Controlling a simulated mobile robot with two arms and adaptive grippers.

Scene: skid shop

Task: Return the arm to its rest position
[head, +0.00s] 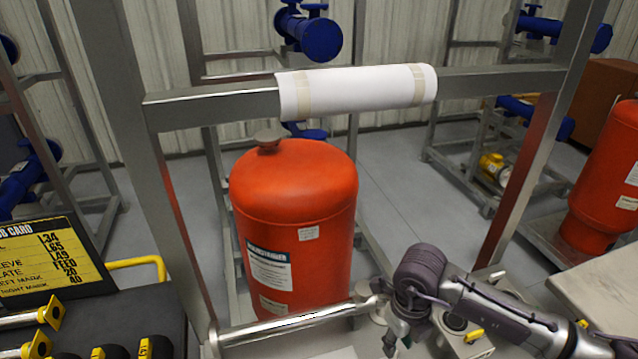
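My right arm (500,312) comes in from the lower right, with dark grey-purple links. It bends at a rounded joint, and my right gripper (391,345) is at the low centre, pointing down. It is small and dark, beside the right end of a shiny horizontal bar (300,322); whether they touch is unclear. I cannot make out whether its fingers are open or shut. My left gripper is not in view.
A steel frame's upper rail (215,106) carries a white taped sleeve (358,90). A red tank (293,215) stands behind it. A black and yellow job card (45,262) and yellow-marked tools are at left. Another red tank (610,180) and a grey surface (600,290) are at right.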

